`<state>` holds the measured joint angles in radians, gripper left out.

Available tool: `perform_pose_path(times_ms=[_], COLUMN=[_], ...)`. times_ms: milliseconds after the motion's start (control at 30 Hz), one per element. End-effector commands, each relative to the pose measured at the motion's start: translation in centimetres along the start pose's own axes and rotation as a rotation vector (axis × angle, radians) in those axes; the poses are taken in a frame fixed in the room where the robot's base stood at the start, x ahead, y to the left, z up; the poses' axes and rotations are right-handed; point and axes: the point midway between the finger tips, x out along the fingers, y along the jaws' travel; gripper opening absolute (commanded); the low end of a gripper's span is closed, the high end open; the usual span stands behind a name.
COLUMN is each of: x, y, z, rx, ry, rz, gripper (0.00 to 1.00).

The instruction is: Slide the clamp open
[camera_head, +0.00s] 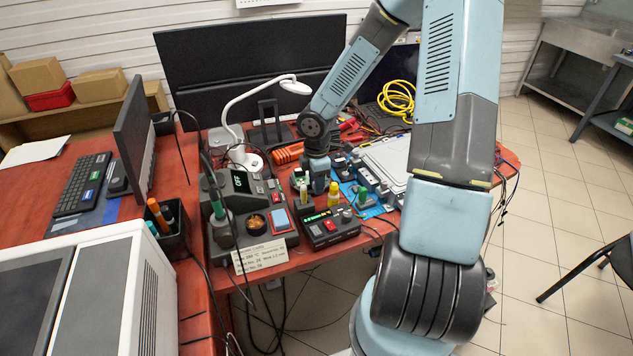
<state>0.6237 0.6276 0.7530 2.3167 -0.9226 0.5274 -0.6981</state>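My arm reaches up from the lower middle, bends at the top and comes down over the red workbench (225,312). My gripper (318,186) is small at the arm's lower end, low over the bench behind the red-and-black device with green lights. Its fingers are too small and too covered to tell whether they are open or shut, or whether they touch anything. I cannot make out a clamp or a coolant hose for certain. The area around the gripper is crowded with small parts and partly hidden by my own arm.
A soldering station (248,206) and the red-and-black device (330,228) stand at the bench's front edge. A white lamp (238,112), a yellow cable coil (396,99), and a large black monitor (245,75) are behind. A white machine (110,300) fills the lower left.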

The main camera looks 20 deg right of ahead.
Motion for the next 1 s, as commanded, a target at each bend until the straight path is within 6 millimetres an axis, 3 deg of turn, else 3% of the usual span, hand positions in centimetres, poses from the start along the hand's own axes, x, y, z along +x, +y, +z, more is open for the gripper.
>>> perform_pose_path(times_ms=[267,433,1000], x=[-0.1,-1.3,-11.1], y=[0.0,0.1,0.1], z=[0.0,0.1,0.1], rx=[0.001,0.003,0.003], ry=[0.000,-0.002,-0.001], rz=[0.000,0.003,0.003], gripper=[0.41,0.41,0.41])
